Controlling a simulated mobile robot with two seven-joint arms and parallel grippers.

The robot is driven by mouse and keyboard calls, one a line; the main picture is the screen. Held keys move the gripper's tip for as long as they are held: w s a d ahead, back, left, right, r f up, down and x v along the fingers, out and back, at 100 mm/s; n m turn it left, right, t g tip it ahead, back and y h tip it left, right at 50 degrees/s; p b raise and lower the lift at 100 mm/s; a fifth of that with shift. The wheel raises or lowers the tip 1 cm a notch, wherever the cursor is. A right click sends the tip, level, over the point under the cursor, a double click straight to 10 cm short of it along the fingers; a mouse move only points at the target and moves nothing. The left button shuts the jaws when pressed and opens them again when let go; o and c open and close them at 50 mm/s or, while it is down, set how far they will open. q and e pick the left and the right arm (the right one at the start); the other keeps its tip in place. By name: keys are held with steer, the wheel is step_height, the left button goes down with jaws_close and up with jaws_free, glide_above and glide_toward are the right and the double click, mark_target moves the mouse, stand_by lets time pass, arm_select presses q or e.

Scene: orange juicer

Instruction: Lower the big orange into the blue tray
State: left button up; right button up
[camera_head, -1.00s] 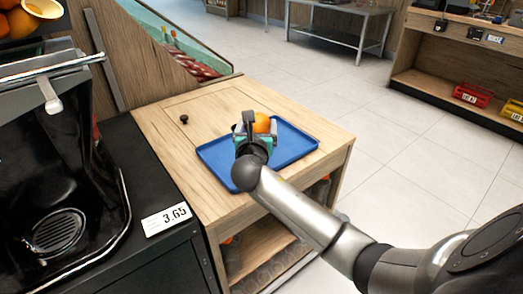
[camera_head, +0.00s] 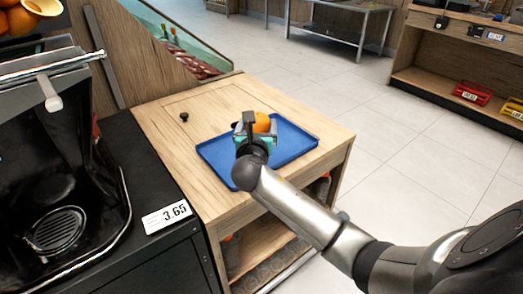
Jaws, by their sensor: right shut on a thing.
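The big orange (camera_head: 262,122) is held in my right gripper (camera_head: 256,128), which is shut on it. The orange is partly hidden by the gripper and shows above its far side. The blue tray (camera_head: 218,154) lies flat on the wooden cabinet top, and the orange and gripper are over its middle. I cannot tell whether the orange touches the tray floor. My left gripper is out of view.
A black juicer (camera_head: 60,170) stands on the left on a black counter with a price card (camera_head: 167,217). The wooden cabinet top (camera_head: 180,138) is bare around the tray, apart from a small black knob (camera_head: 184,117). Open tiled floor lies to the right.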

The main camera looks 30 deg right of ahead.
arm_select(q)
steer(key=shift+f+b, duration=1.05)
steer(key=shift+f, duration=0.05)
arm_select(e)
steer(key=shift+f, duration=2.2)
steer(key=o, duration=1.2)
steer(key=shift+o, duration=0.2)
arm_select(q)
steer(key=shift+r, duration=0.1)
arm_select(e)
steer(key=p+v, duration=0.6)
steer(key=v, duration=0.7)
steer(key=shift+s+a+r, duration=0.15)
steer(key=shift+s, duration=0.05)
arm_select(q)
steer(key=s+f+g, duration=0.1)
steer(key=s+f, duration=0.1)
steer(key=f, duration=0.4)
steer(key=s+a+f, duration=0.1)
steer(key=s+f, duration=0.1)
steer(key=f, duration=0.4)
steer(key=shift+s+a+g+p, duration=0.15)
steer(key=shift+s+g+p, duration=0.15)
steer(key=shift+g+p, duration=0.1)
arm_select(e)
steer(key=shift+v, duration=0.85)
